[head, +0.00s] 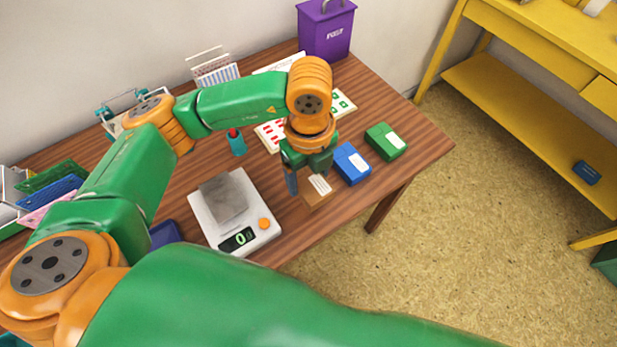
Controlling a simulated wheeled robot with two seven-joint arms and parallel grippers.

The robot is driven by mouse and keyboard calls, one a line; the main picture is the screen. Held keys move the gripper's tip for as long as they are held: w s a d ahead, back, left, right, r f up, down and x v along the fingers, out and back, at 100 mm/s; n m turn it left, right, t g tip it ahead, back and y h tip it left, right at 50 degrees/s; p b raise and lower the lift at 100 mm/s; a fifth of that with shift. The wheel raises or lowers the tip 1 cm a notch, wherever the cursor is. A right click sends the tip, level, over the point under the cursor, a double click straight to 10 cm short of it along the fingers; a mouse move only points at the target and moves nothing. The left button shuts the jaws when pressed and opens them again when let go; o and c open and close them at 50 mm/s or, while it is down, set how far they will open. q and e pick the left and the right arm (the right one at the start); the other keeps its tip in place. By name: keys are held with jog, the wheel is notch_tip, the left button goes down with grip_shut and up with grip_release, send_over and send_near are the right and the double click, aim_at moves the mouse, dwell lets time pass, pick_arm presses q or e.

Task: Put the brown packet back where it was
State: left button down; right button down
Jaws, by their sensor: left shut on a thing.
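A brown packet (318,193) with a white striped label is at the table's front edge, just left of a blue box. My left gripper (306,176) points down over it and is shut on it. The gripper hides the packet's far part. I cannot tell whether the packet touches the table or is slightly above it. My right gripper is not in view.
A blue box (352,165) and a green box (386,141) stand right of the packet. A teal stamp (236,143), a card with red and green marks (270,133) and a purple bin (325,30) are behind.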

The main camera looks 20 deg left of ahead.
aim_at(307, 180)
pick_arm(q)
jog(key=f, duration=0.1)
jog(key=w+f, duration=0.1)
jog(key=f, duration=0.1)
jog(key=w+a+f+p, duration=0.1)
jog(key=f, duration=0.1)
jog(key=shift+f, duration=0.5)
grip_release()
notch_tip(307, 180, up, 12)
jog(key=shift+d+r+b, duration=0.1)
jog(key=shift+r+b, duration=0.1)
jog(key=shift+b, duration=0.35)
jog(key=shift+s, duration=0.1)
